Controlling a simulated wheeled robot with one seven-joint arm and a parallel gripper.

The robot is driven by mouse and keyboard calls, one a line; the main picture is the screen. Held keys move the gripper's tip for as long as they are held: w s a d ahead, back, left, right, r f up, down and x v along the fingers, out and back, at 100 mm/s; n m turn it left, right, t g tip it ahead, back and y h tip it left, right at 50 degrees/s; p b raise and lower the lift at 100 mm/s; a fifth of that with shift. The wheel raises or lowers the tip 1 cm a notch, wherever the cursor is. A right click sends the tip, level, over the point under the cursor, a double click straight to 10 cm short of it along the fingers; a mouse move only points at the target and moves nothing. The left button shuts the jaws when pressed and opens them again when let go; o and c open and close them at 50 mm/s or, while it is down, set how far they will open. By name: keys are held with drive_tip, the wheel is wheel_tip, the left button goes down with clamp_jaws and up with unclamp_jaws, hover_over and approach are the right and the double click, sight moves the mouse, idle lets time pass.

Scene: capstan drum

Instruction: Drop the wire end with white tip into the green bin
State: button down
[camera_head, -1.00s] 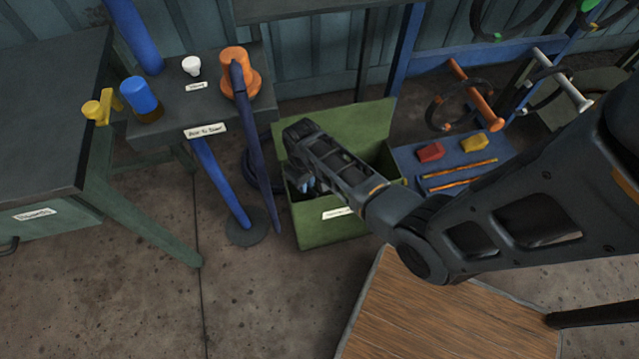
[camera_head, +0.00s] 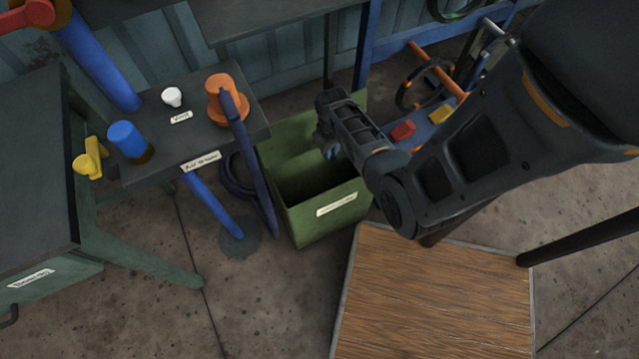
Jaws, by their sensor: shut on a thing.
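The green bin (camera_head: 305,226) stands open on the floor, with a pale label on its front. My gripper (camera_head: 327,153) is above the back right part of the bin, pointing down and left. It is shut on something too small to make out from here. A dark wire (camera_head: 258,165) comes off the orange drum (camera_head: 226,85) on the small bench and hangs down to the left of the bin. A darker loop of it shows behind the bench leg. I cannot see a white tip on any wire end.
The small bench (camera_head: 245,130) also holds a white knob (camera_head: 172,97) and a blue cylinder (camera_head: 127,138). A blue post (camera_head: 213,200) stands left of the bin. A wooden-topped table (camera_head: 430,300) is in front right. A blue shelf with red and yellow blocks lies behind my arm.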

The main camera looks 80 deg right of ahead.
drive_tip(key=shift+f+b, duration=1.3)
drive_tip(key=shift+f, duration=0.5)
drive_tip(key=c, duration=1)
unclamp_jaws()
drive_tip(key=shift+r+p, duration=0.6)
drive_tip(key=shift+r, duration=3.35)
drive_tip(key=shift+a, duration=0.15)
